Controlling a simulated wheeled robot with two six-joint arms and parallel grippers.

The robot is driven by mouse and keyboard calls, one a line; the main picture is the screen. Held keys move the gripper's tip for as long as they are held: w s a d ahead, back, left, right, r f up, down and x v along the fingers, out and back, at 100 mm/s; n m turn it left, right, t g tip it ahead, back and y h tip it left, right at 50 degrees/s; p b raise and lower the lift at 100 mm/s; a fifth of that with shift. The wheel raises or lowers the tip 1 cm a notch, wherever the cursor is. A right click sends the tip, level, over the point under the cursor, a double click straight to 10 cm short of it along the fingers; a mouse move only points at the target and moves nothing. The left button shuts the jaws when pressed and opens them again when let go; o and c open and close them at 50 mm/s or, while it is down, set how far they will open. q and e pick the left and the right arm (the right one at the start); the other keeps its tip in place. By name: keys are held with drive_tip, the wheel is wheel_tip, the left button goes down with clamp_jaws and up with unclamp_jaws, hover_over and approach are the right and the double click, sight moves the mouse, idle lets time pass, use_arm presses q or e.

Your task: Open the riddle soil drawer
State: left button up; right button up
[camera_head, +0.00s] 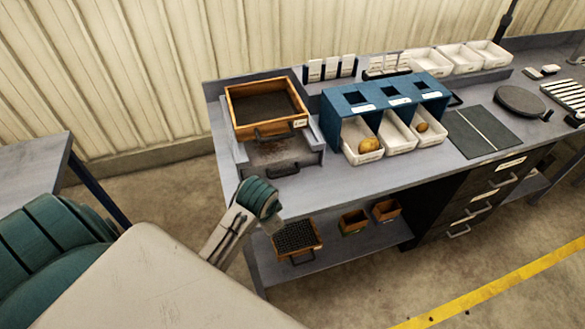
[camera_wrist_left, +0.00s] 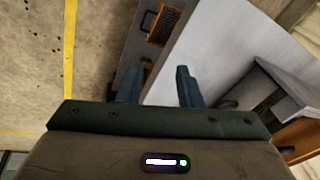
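The wooden riddle (camera_head: 266,104) sits on a grey stand (camera_head: 307,162) at the left end of the bench. The soil drawer (camera_head: 283,171) is low in the stand front and has a dark handle. Brown soil shows on the surface below the riddle; I cannot tell whether the drawer is slightly out. My left wrist is in front of the bench, near the stand. In the left wrist view my left gripper (camera_wrist_left: 158,86) is open and empty, with the stand (camera_wrist_left: 287,88) and riddle (camera_wrist_left: 300,140) to the right. My right gripper is not in view.
A blue sorter (camera_head: 350,101) with white bins (camera_head: 398,135) holding potatoes stands right of the stand. A wooden sieve (camera_head: 297,242) and two small boxes (camera_head: 354,221) are on the lower shelf. The bench's front strip is clear.

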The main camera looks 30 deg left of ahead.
use_arm(q)
drive_tip(key=w+a+r+m, duration=0.1)
drive_tip(key=w+a+r, duration=0.1)
drive_tip(key=w, duration=0.5)
drive_tip(key=m+g+b, duration=0.1)
drive_tip(key=m+b, duration=0.2)
approach(287, 175)
drive_tip(key=f+p, duration=0.1)
drive_tip(key=f, duration=0.1)
drive_tip(key=f+p, duration=0.1)
drive_tip(key=f, duration=0.1)
drive_tip(key=w+a+f+p, duration=0.1)
drive_tip(key=f, duration=0.1)
drive_tip(key=shift+w+a+f, duration=0.1)
drive_tip(key=shift+f, duration=0.15)
drive_tip(key=shift+w+f, duration=0.1)
drive_tip(key=shift+f, duration=0.35)
drive_tip(key=shift+c, duration=0.3)
clamp_jaws()
